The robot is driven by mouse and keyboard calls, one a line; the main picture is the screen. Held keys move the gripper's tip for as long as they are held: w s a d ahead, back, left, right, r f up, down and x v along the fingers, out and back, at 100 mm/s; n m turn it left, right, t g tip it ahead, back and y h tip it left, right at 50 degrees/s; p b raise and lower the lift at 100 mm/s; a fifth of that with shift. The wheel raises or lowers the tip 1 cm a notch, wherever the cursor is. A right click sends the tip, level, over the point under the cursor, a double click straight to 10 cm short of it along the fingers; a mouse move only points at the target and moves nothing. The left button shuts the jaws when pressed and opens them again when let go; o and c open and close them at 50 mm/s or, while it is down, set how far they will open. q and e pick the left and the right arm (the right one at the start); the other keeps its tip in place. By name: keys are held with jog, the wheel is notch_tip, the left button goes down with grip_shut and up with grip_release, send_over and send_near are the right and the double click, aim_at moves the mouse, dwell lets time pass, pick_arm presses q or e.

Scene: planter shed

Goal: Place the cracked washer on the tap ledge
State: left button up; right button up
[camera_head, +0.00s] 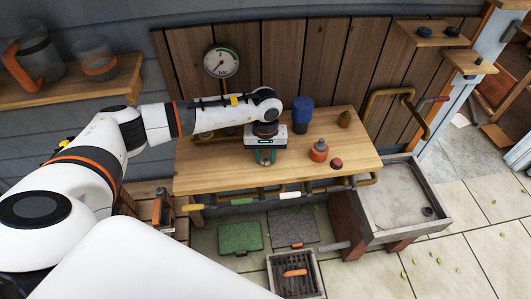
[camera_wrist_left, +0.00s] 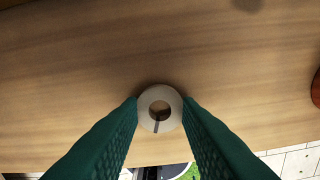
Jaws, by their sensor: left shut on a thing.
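My left gripper (camera_head: 265,157) is over the wooden bench, pointing down. Its green fingers (camera_wrist_left: 160,112) are shut on a pale ring-shaped washer (camera_wrist_left: 161,91). A dark line runs through the ring's lower part, like a crack. The bench wood shows behind it; I cannot tell whether the washer touches it. In the head view the fingers and wrist hide the washer. Two small wooden ledges stand at the upper right, an upper one (camera_head: 413,33) and a lower one (camera_head: 464,53), with dark round pieces on them. I cannot tell which is the tap ledge. My right gripper is not in view.
On the bench (camera_head: 215,178) stand a blue cup (camera_head: 302,113), an orange-red pot (camera_head: 319,151), a small red piece (camera_head: 336,164) and a brown cone (camera_head: 344,119). A bent brass pipe (camera_head: 377,97) rises behind its right end. A grey sink (camera_head: 395,200) is at right.

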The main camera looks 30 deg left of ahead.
aim_at(266, 162)
pick_arm(q)
jog(key=shift+f, duration=0.15)
jog(key=o, duration=1.1)
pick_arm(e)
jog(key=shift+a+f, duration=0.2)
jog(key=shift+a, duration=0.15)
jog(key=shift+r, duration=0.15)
pick_arm(q)
jog(key=shift+r, duration=0.35)
notch_tip(266, 162, up, 12)
jog(key=shift+f+b, duration=0.15)
jog(key=shift+b, duration=1.05)
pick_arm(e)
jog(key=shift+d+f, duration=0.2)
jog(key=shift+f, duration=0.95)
